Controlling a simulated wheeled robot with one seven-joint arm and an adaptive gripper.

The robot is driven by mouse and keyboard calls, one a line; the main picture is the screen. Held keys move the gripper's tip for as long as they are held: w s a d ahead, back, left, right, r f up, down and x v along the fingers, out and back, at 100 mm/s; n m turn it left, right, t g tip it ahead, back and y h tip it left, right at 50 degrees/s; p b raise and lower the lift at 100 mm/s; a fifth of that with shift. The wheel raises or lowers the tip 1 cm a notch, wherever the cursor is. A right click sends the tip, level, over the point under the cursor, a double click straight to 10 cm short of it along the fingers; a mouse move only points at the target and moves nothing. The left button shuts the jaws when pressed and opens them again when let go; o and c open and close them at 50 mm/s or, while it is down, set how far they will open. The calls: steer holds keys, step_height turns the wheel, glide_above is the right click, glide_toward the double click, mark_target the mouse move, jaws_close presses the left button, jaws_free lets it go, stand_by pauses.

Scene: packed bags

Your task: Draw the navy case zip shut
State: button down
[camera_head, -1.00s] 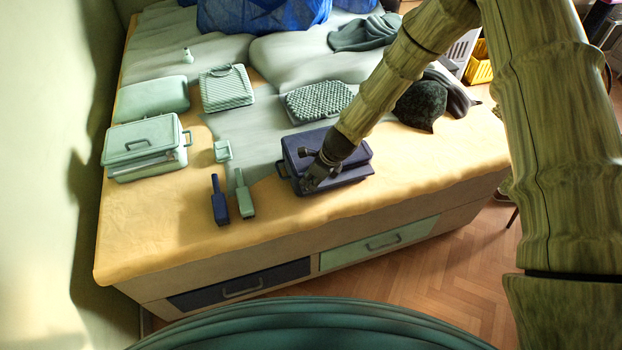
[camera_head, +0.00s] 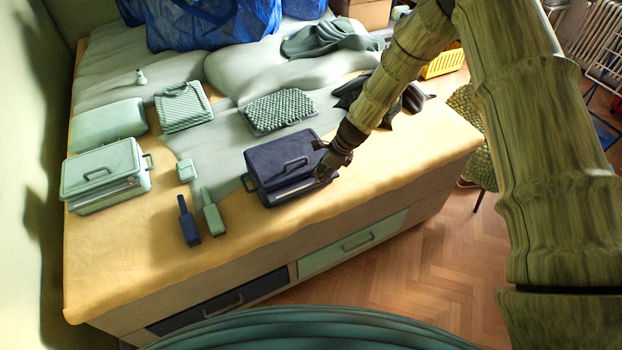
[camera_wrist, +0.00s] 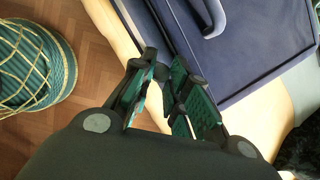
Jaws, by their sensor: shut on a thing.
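The navy case (camera_head: 275,160) lies flat on the bed near its front edge, with a handle on its lid. A pale strip shows along its front seam. My gripper (camera_head: 325,174) is at the case's front right corner. In the wrist view the navy case (camera_wrist: 255,50) fills the upper right, and my gripper (camera_wrist: 163,72) has its fingers close together at the case's edge. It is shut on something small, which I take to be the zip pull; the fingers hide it.
A mint case (camera_head: 105,172) stands at the left, with navy and mint tags (camera_head: 188,222) between. A textured mint case (camera_head: 279,110) lies behind the navy one and dark cloth (camera_head: 405,100) to the right. The yellow bed edge (camera_head: 350,205) in front is clear. A basket (camera_wrist: 35,68) stands on the floor.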

steer(key=w+d, duration=0.1)
steer(key=d, duration=0.2)
steer(key=w+d, duration=0.1)
steer(key=d, duration=0.1)
steer(key=shift+w, duration=0.35)
steer(key=c, duration=1.6)
jaws_free()
steer(key=shift+r, duration=0.25)
steer(key=v, duration=1.1)
steer(key=shift+d, duration=0.3)
steer(key=shift+s+r, duration=0.15)
